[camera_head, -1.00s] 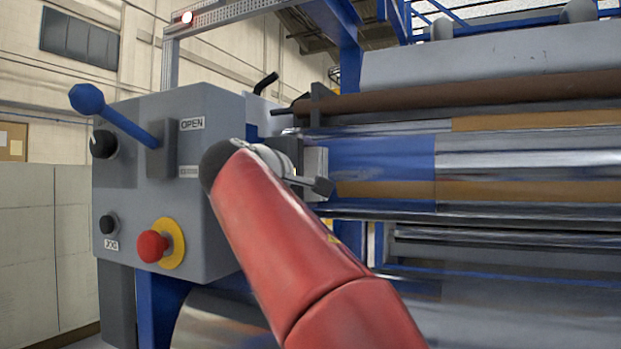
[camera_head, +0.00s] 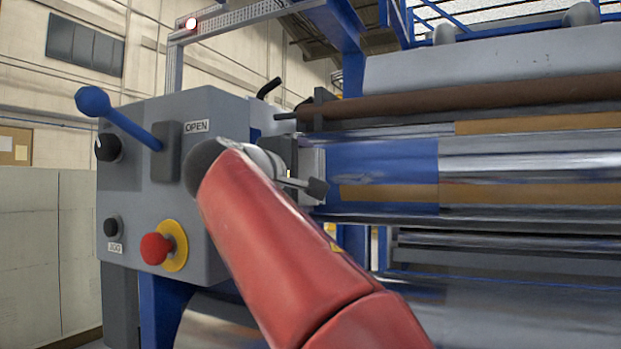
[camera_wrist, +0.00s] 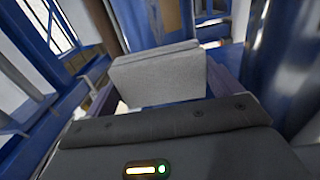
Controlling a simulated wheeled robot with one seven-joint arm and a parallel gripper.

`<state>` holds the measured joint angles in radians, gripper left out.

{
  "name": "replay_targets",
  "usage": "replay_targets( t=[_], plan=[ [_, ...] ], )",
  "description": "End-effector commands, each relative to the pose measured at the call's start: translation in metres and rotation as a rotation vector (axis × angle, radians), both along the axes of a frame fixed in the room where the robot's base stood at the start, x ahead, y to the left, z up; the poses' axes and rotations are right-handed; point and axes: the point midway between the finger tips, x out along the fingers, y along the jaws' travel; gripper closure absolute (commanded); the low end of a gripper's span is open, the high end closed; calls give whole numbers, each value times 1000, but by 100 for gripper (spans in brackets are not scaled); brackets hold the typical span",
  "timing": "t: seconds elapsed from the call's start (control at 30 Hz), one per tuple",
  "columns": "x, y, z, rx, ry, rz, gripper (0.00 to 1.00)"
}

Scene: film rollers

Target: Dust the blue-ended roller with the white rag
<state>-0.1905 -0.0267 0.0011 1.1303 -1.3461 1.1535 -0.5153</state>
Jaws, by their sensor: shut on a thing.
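The blue-ended roller (camera_head: 385,168) runs across the right of the head view, with a blue band at its left end and bright metal beyond. The white rag (camera_wrist: 158,76) shows in the wrist view as a pale, folded block in my gripper (camera_wrist: 166,92), which is shut on it. In the head view my gripper (camera_head: 310,187) is at the left end of the blue band, partly hidden by my red arm. A pale patch beside it looks like the rag (camera_head: 313,162). I cannot tell whether the rag touches the roller.
A grey control box (camera_head: 165,200) stands close left of my arm, with a blue-knobbed lever (camera_head: 125,118) and a red button (camera_head: 156,248) sticking out. A brown roller (camera_head: 450,100) lies above. More metal rollers (camera_head: 500,245) lie below.

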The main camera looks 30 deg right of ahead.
Motion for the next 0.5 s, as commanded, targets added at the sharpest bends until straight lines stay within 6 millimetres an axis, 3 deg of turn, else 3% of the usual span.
replay_targets(
  t=[0.27,0.5],
  plan=[
    [1,-2,0,0,0,-1,28],
    [13,-19,1,-1,1,-4,28]
  ],
)
